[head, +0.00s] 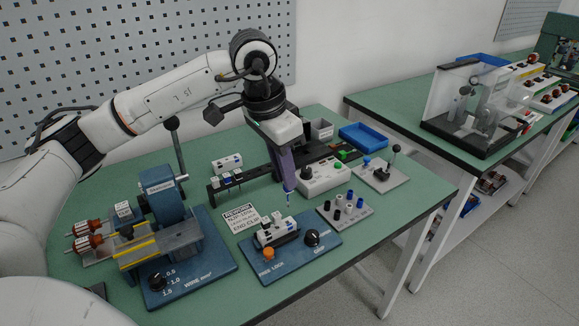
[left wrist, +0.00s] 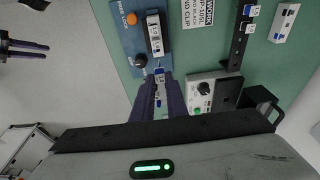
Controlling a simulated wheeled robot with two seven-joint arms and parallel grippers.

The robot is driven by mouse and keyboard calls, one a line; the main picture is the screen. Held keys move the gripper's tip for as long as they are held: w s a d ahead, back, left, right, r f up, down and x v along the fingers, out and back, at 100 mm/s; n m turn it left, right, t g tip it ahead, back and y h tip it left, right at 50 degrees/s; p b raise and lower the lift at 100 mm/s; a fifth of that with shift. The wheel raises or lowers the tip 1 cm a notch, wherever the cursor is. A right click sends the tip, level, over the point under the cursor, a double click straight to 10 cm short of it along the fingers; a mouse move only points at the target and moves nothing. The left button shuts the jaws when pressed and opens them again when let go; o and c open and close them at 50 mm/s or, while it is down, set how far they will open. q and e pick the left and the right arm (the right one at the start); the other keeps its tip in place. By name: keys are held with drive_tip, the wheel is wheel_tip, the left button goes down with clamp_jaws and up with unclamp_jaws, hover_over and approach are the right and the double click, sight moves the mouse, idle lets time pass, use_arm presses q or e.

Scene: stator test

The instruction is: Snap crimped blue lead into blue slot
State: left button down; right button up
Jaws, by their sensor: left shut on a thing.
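My left gripper (head: 288,188) points down above the table, behind the blue fixture. Its dark fingers are shut on the crimped blue lead (head: 289,199), whose tip hangs below them. In the left wrist view the lead (left wrist: 160,72) shows blue and pale between and beyond the fingers. The white connector block (head: 275,232) sits on the blue fixture base (head: 318,257), close to the lead tip in the wrist view (left wrist: 154,38). The lead appears above and apart from it in the head view. The blue slot is too small to tell. Dark prongs, seemingly my right gripper (left wrist: 30,48), show at the left.
The fixture carries an orange knob (head: 268,254) and a black knob (head: 312,237). A crimping machine (head: 165,205) stands left. A rail (head: 240,180) with small connectors, a white control box (head: 322,177) and a grey peg plate (head: 345,211) stand near my gripper.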

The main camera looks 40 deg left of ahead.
sight(284, 188)
use_arm(q)
wheel_tip(284, 188, down, 4)
drive_tip(key=b, duration=0.2)
drive_tip(key=shift+s+b, duration=0.1)
drive_tip(key=shift+b, duration=0.2)
drive_tip(key=shift+r, duration=0.15)
drive_tip(key=shift+f, duration=0.25)
drive_tip(key=shift+f+b, duration=0.6)
drive_tip(key=shift+b, duration=0.2)
idle(0.8)
drive_tip(key=shift+f+b, duration=0.4)
drive_tip(key=shift+f, duration=0.1)
drive_tip(key=shift+f, duration=0.1)
drive_tip(key=shift+f+b, duration=0.5)
drive_tip(key=shift+b, duration=0.05)
